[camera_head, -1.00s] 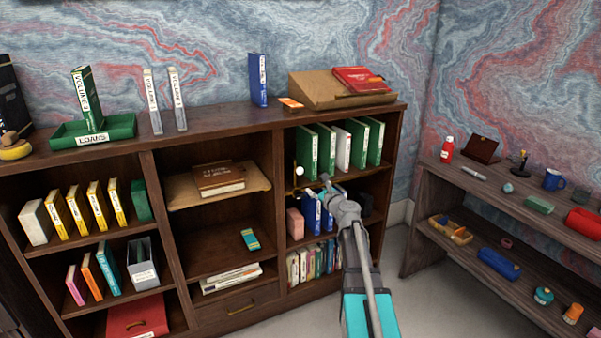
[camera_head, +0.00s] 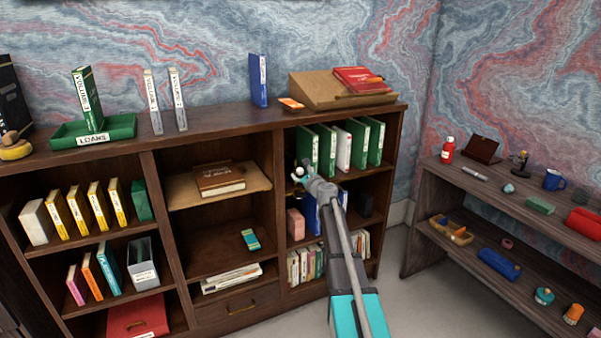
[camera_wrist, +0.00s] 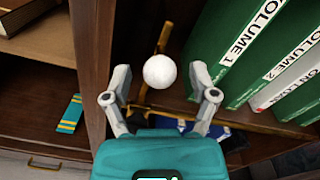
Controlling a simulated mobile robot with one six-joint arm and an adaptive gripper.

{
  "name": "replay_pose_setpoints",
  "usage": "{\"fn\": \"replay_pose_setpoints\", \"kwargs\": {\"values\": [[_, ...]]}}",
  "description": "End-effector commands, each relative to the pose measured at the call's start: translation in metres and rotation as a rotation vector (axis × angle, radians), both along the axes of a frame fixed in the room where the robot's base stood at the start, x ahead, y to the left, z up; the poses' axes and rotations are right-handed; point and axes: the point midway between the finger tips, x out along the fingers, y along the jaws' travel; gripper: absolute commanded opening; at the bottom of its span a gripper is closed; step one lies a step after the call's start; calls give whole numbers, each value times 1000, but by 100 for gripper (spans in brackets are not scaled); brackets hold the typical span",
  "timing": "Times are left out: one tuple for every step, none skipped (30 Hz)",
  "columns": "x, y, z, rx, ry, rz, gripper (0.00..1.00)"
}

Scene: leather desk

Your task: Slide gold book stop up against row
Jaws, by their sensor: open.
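The gold book stop (camera_wrist: 162,38) stands on the upper shelf of the right bookcase bay, left of the row. Its white ball knob (camera_wrist: 160,71) shows clearly in the wrist view, and part of its gold base lies below. The row is several green volumes (camera_head: 326,150) and a white one (camera_head: 343,149), upright. A gap shows between the knob and the Volume 1 book (camera_wrist: 238,45). My gripper (camera_head: 300,175) is open at the stop; in the wrist view its fingers (camera_wrist: 159,75) appear on either side of the knob. I cannot tell whether they touch it.
The bay's wooden divider (camera_wrist: 93,45) stands close left of my gripper. Blue books (camera_head: 310,215) and a pink block (camera_head: 295,224) are on the shelf below. A slanted desk (camera_head: 325,92) with a red book sits on top of the bookcase.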

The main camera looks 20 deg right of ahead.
Motion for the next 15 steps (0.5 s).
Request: {"fn": "replay_pose_setpoints", "kwargs": {"values": [[6,0,0,0,0,1,75],[8,0,0,0,0,1,75],[10,0,0,0,0,1,75],[11,0,0,0,0,1,75],[11,1,0,0,0,1,75],[12,1,0,0,0,1,75],[13,1,0,0,0,1,75],[13,1,0,0,0,1,75],[13,1,0,0,0,0,75],[13,1,0,0,0,0,75],[13,1,0,0,0,0,75],[13,1,0,0,0,0,75],[13,1,0,0,0,0,75],[13,1,0,0,0,0,75],[13,1,0,0,0,0,75]]}}
